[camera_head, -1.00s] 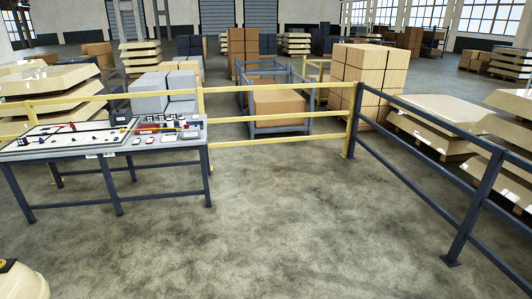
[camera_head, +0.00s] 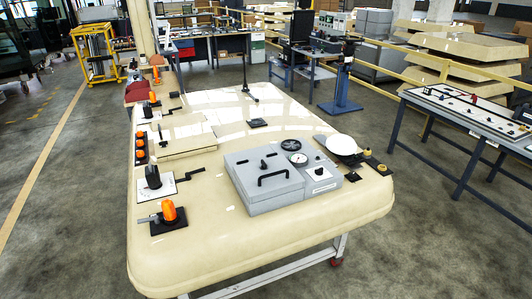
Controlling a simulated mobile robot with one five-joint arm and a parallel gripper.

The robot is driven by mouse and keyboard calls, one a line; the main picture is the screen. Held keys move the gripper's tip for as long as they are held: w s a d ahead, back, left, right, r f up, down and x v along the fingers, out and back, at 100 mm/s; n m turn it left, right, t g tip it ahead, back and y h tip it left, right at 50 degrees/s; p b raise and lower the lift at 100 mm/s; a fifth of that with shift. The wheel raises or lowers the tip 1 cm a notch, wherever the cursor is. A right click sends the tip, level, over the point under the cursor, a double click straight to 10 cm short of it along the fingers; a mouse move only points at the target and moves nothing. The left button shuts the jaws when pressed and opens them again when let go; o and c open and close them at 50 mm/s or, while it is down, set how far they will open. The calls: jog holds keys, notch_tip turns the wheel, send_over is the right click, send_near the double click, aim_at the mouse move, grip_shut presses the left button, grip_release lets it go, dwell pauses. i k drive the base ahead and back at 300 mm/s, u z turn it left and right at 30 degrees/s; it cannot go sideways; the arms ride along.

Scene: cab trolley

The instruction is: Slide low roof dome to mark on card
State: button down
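A cream cab roof (camera_head: 215,255) lies on a trolley (camera_head: 335,262). A low white dome (camera_head: 342,144) sits at its right side, beside a grey box with a gauge; I cannot tell if this is the task's dome. A white card (camera_head: 165,187) lies at the left edge, with a dark upright knob-like part (camera_head: 153,177) on it and a black crank-shaped part over its right end. Another white card (camera_head: 146,113) lies farther back on the left. Any mark on the cards is too small to tell. My gripper is not in view.
A grey box (camera_head: 265,180) with a black handle stands mid-roof. An orange beacon (camera_head: 169,211) stands at the near left corner, with several more orange parts behind. A panel table (camera_head: 465,107) is at the right, with open floor between.

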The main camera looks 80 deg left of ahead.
aim_at(344, 147)
jog(key=u, duration=5)
jog(key=i, duration=0.15)
jog(key=z, duration=2.2)
jog(key=k, duration=0.1)
jog(key=z, duration=0.15)
jog(key=i, duration=1)
jog(key=u, duration=0.35)
